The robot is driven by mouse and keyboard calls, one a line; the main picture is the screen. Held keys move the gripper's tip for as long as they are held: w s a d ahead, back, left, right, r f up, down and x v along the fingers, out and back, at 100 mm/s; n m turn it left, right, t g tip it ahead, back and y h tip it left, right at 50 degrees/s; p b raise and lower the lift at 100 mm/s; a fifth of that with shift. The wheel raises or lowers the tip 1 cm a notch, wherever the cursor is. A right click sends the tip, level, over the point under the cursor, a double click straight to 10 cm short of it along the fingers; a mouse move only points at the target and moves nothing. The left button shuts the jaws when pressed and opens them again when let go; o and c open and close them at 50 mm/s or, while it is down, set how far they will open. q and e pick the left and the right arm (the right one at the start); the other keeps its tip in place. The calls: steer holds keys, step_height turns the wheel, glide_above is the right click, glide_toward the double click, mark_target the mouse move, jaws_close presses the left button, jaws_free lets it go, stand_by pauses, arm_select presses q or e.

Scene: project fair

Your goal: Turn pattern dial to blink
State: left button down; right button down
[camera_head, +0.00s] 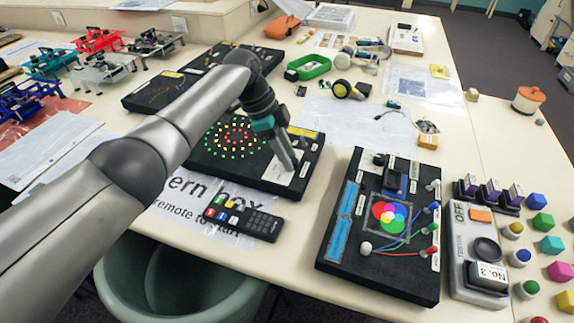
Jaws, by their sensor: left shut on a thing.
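The pattern box (205,169) is a black panel with rings of lit green, yellow and red lights. It lies flat on the table in the middle of the view. A pale label plate (305,158) is on its right side. My left arm reaches in from the left across the box, and my left gripper (286,162) points down at the label plate. It is shut on the pattern dial, which its fingers hide, so the dial's pointer position cannot be read. My right gripper is not in view.
A black remote (262,223) lies at the front on a printed sheet. A black board with coloured circles (385,270) and a grey switch box (462,262) stand to the right. A green tray (308,67) is behind. A bin (180,285) is below the table's front edge.

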arm_select(q)
steer(key=shift+f+m+g+b, duration=0.1)
steer(key=shift+m+g+b, duration=0.2)
steer(key=shift+m+b, duration=0.65)
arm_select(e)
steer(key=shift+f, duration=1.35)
arm_select(q)
steer(key=c, duration=0.5)
jaws_free()
steer(key=shift+w, duration=0.1)
steer(key=p+v, duration=0.2)
steer(key=v, duration=1.3)
steer(key=shift+d+r, duration=0.15)
steer(key=shift+r, duration=0.1)
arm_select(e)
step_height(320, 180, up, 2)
